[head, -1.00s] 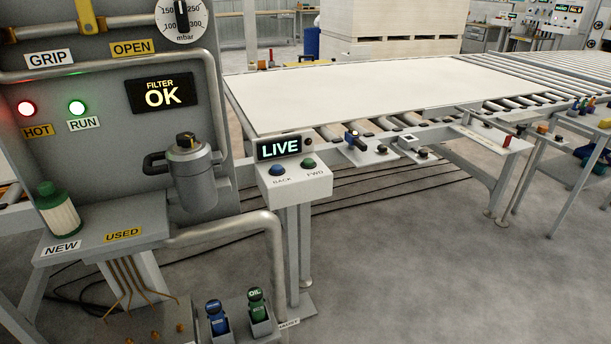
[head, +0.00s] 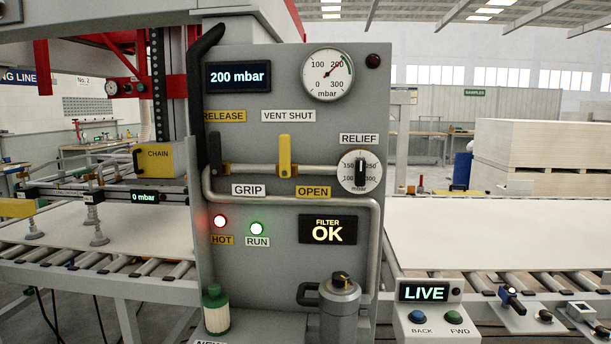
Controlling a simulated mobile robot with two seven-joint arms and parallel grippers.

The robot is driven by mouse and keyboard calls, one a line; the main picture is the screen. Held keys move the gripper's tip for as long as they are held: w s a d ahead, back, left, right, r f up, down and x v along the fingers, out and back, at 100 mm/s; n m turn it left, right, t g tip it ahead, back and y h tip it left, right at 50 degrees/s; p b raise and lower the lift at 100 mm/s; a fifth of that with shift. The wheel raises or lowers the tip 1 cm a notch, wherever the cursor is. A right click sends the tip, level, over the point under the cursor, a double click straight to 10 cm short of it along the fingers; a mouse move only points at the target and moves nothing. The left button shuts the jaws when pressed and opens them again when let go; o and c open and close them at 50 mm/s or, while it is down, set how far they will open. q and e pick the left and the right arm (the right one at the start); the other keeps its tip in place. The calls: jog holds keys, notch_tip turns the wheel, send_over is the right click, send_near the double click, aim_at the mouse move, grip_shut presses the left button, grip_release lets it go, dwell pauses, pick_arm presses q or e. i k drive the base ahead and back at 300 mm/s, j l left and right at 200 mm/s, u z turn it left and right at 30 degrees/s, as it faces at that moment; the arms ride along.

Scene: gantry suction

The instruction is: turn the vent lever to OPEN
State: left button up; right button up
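The vent lever (head: 284,154) is yellow and stands upright on the grey control panel (head: 290,210), its handle pointing up toward the VENT SHUT label (head: 288,116). The yellow OPEN label (head: 313,192) is below it and to the right. To its left, a black lever (head: 214,155) also stands upright, between the RELEASE label (head: 225,116) and the GRIP label (head: 248,190). Neither of my grippers is in the head view.
A relief dial (head: 360,171) sits right of the vent lever, and a curved pipe (head: 290,202) runs below it. The display reads 200 mbar (head: 239,76). A filter canister (head: 339,305) and a green-capped bottle (head: 215,310) stand below the panel front.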

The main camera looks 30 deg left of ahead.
aim_at(284, 139)
jog(key=u, duration=1.1)
